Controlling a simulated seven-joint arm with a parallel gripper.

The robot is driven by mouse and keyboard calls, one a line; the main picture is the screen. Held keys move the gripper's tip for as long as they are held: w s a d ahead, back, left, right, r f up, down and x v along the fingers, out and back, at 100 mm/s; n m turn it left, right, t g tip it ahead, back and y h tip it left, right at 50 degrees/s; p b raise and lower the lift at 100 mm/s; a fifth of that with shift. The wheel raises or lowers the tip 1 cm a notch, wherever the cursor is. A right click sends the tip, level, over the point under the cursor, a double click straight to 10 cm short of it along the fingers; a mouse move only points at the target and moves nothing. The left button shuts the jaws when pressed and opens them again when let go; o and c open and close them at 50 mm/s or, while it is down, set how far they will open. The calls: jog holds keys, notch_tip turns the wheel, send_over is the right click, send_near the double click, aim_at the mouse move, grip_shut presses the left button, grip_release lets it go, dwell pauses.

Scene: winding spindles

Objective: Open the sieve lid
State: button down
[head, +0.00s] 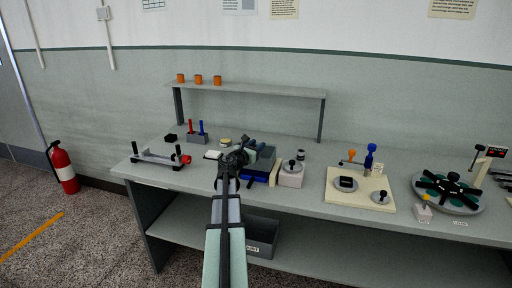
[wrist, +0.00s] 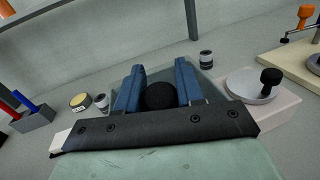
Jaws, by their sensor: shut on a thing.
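My gripper (head: 243,150) is over the left-middle of the bench. In the wrist view, its two blue fingers (wrist: 160,70) stand on either side of a round black knob (wrist: 160,96) and are shut on it. A grey-green panel (wrist: 207,84), which looks like the sieve lid, shows behind and beside the fingers. In the head view, the grey-green box top (head: 263,160) sits above a blue part (head: 256,178), just right of the gripper. The gripper hides much of it, so I cannot tell how far the lid is raised.
A pale block with a round grey disc and black knob (head: 290,172) stands close on the right. A grey holder with red and blue tools (head: 197,138) is on the left. A cream board (head: 360,196) lies farther right. A raised shelf (head: 245,90) runs behind.

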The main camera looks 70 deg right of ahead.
jog(key=shift+r, duration=0.1)
jog(key=shift+d+r+y, duration=0.3)
jog(key=shift+r+y, duration=0.2)
jog(key=shift+y, duration=0.05)
jog(key=shift+d+r+y, duration=0.25)
jog(key=shift+r+y, duration=0.25)
jog(key=shift+y, duration=0.05)
jog(key=d+r+y, duration=0.1)
jog(key=d+r+n+t+y, duration=0.1)
jog(key=y, duration=0.1)
jog(key=shift+d+r, duration=0.2)
jog(key=shift+r, duration=0.1)
jog(key=shift+d+r, duration=0.45)
jog(key=shift+d, duration=0.2)
jog(key=shift+d+r, duration=0.4)
jog(key=shift+d, duration=0.2)
jog(key=d+f+n+y, duration=0.1)
jog(key=d+y, duration=0.9)
jog(key=y, duration=0.2)
jog(key=shift+f+n+t, duration=0.3)
jog(key=shift+n, duration=0.1)
